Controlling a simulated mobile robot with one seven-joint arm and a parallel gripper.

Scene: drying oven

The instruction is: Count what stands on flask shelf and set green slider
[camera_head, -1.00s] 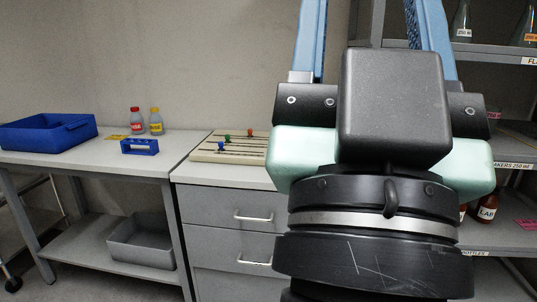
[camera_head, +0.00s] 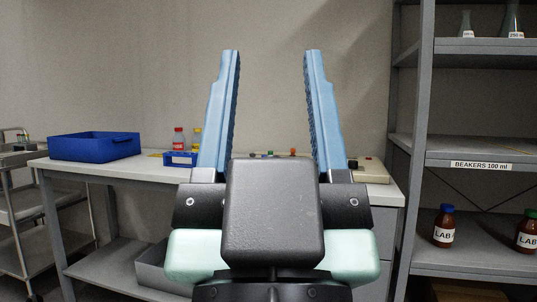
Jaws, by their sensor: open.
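My gripper (camera_head: 271,52) is open and empty, its two blue fingers pointing up in the middle of the view. The slider board (camera_head: 374,172) lies on the bench behind my gripper, which hides much of it. Between the fingers several small knobs show, among them a small green one (camera_head: 270,153) that looks like the green slider; its setting is too small to tell. At the top right, the upper rack shelf (camera_head: 490,46) bears two visible conical flasks, a left one (camera_head: 466,27) and a right one (camera_head: 513,20). Its right end is cut off, and no shelf name shows.
A blue bin (camera_head: 94,148), a blue rack (camera_head: 180,159) and red- and yellow-capped bottles stand on the left bench. A grey bin (camera_head: 152,268) sits below. The shelf labelled beakers (camera_head: 400,141) looks bare where visible. Brown bottles (camera_head: 444,227) stand lower. A cart (camera_head: 22,205) is far left.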

